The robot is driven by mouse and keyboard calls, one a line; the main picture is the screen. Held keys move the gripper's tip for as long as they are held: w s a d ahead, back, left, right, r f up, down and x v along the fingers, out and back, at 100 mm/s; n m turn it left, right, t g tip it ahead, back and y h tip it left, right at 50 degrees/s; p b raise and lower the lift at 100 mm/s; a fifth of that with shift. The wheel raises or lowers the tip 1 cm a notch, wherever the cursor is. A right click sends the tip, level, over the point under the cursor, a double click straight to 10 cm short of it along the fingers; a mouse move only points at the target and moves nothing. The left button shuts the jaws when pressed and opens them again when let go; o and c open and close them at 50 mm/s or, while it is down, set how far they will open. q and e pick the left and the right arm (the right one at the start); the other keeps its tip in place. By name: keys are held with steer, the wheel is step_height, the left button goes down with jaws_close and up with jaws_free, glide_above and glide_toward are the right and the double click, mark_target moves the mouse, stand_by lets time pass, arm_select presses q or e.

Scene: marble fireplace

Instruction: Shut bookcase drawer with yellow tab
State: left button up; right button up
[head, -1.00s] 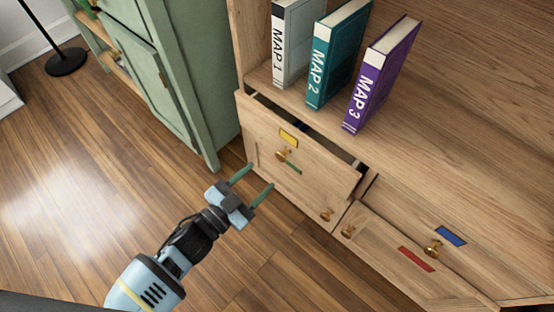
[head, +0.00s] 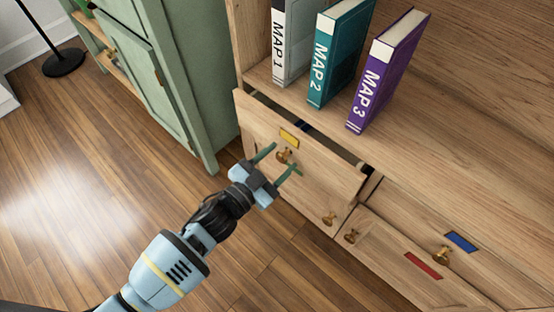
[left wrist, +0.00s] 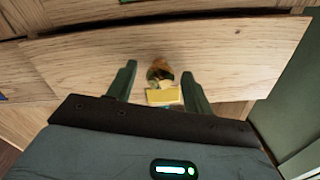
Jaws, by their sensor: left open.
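The bookcase drawer with the yellow tab (head: 289,137) stands pulled out below the books in the head view, with a dark gap behind its front (head: 330,178). Its brass knob (head: 284,156) sits just below the tab. My left gripper (head: 277,161) is open, its two fingers pointing at the drawer front on either side of the knob. In the left wrist view the knob (left wrist: 158,72) and yellow tab (left wrist: 163,96) lie between the open fingers (left wrist: 158,82). I cannot tell whether the fingertips touch the wood. My right gripper is not in view.
Map books stand on the shelf above, including MAP 2 (head: 334,55) and MAP 3 (head: 385,72). Drawers with a red tab (head: 423,266) and a blue tab (head: 461,242) are to the right. A green cabinet (head: 165,75) stands at left. The wood floor (head: 90,190) is clear.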

mark_target(289, 149)
arm_select(q)
steer(key=c, duration=0.6)
jaws_close()
steer(key=shift+b+x, duration=0.3)
steer(key=shift+x, duration=1.5)
steer(key=shift+w, duration=0.15)
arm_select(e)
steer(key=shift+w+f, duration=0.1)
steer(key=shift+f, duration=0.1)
arm_select(q)
steer(key=shift+r, duration=0.1)
steer(key=shift+o, duration=1)
jaws_free()
steer(key=o, duration=0.4)
steer(key=shift+w+d, duration=0.1)
steer(key=shift+d, duration=0.05)
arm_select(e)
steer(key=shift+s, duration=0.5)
